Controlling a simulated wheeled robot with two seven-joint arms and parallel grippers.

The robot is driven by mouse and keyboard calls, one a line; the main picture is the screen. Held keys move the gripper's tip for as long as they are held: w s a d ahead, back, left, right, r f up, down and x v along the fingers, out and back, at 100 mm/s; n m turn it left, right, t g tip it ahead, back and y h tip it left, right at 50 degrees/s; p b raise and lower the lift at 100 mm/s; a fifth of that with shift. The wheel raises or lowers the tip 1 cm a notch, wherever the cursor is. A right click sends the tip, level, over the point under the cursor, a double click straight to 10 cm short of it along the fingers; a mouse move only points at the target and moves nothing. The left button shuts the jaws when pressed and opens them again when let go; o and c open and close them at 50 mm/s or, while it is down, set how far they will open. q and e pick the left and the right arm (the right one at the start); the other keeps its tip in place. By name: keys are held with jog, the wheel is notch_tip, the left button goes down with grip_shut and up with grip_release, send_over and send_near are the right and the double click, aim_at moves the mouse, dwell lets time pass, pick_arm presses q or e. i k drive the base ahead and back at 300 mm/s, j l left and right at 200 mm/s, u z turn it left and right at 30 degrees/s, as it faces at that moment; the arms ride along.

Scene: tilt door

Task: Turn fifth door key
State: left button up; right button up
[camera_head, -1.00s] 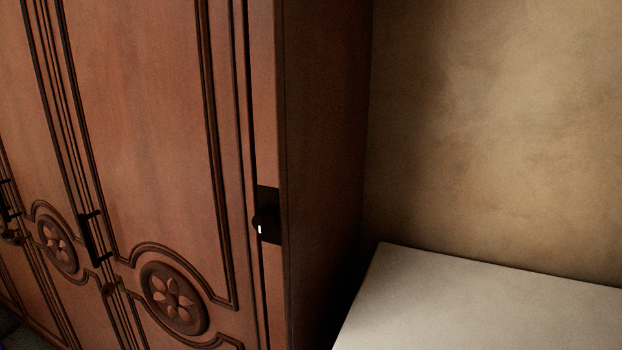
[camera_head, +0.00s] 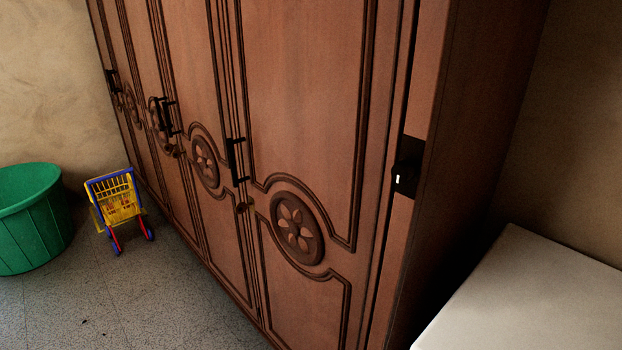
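A tall brown wooden wardrobe (camera_head: 305,120) with several panelled doors runs from the back left to the front right. The nearest door (camera_head: 305,90) has a carved flower medallion (camera_head: 297,228) and a black handle (camera_head: 236,160) at its left edge. A small round key or knob (camera_head: 242,207) sits just below that handle; its exact shape is too small to tell. A black plate with a knob and a light mark (camera_head: 407,168) is on the strip right of this door. The doors look shut. Neither of my grippers shows.
A green tub (camera_head: 32,222) and a yellow, blue and red toy cart (camera_head: 115,203) stand on the floor at the left. A pale flat-topped surface (camera_head: 535,295) stands at the right beside the wardrobe. The grey floor (camera_head: 150,295) in front of the doors is mostly clear.

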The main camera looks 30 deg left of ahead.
aim_at(241, 207)
jog(key=u, duration=1.35)
jog(key=i+j+z, duration=0.15)
jog(key=z, duration=0.75)
jog(key=i+j+z, duration=0.2)
jog(key=j+z, duration=0.3)
jog(key=j, duration=0.3)
jog(key=j+z, duration=0.5)
jog(key=j, duration=0.35)
